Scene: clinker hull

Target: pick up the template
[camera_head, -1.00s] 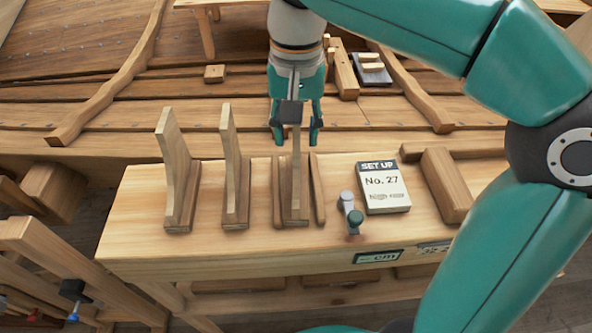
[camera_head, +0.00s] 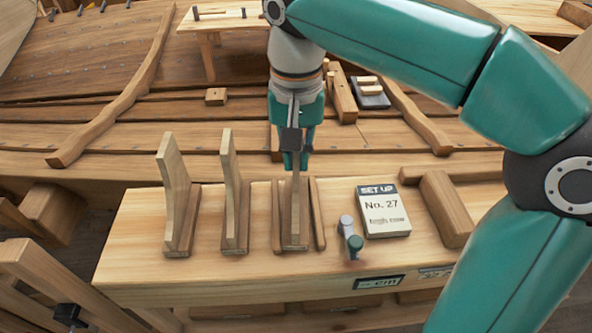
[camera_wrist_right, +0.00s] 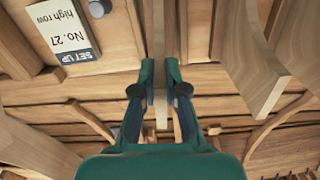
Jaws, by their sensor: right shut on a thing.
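Three thin upright wooden templates stand in a row on the bench (camera_head: 140,270): a left one (camera_head: 174,190), a middle one (camera_head: 230,190) and a right one (camera_head: 295,215). Each rises from a wooden foot or slot. My right gripper (camera_head: 296,165) points down and is shut on the upper part of the right template. In the right wrist view, the fingers (camera_wrist_right: 160,75) press on both sides of its thin board (camera_wrist_right: 159,30). The template looks upright between two low wooden strips. I cannot tell whether its lower end touches the bench. My left gripper is not in view.
A "SET UP No. 27" card block (camera_head: 383,212) and a small grey and green peg-like item (camera_head: 350,238) lie right of the template. A wooden block (camera_head: 446,208) is further right. The planked hull (camera_head: 110,120) rises behind the bench.

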